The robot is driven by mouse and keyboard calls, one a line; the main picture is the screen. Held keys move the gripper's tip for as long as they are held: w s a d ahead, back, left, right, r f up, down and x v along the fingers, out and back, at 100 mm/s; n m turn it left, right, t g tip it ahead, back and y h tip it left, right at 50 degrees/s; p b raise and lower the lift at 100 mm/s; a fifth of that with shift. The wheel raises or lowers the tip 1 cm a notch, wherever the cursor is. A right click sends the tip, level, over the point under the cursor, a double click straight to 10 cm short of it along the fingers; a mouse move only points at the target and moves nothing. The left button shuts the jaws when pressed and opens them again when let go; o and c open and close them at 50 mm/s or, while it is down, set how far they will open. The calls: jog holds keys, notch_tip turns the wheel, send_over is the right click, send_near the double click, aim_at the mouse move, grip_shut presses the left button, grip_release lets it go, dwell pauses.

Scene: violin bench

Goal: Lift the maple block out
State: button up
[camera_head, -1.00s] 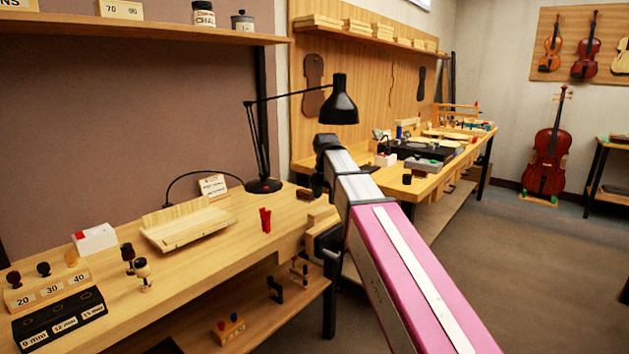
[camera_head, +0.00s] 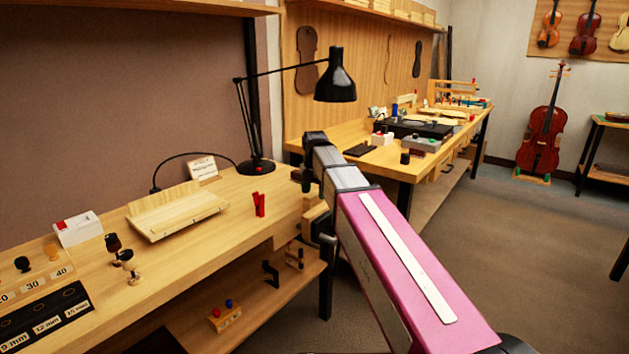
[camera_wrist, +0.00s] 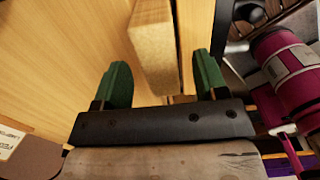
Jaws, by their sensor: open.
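A pale wooden block, which looks like the maple block (camera_wrist: 153,45), shows in the wrist view between my two green fingertips. My gripper (camera_wrist: 161,76) is open, with a gap on each side of the block. In the head view a pale block (camera_head: 315,212) sits at the right end of the near bench, by the vise (camera_head: 323,238). My arm partly hides the block and the vise there. My gripper (camera_head: 306,178) is dark and small in that view, just above this bench end. Whether the vise jaws grip the block cannot be told.
The near bench (camera_head: 225,215) carries a black lamp (camera_head: 335,75), a red clamp-like piece (camera_head: 259,205) and a wooden cradle (camera_head: 175,212). A lower shelf (camera_head: 245,310) holds small tools. A second bench (camera_head: 420,170) stands behind. Open floor (camera_head: 500,230) lies to the right.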

jog(key=shift+f, duration=0.9)
jog(key=c, duration=1.1)
jog(key=shift+o, duration=0.9)
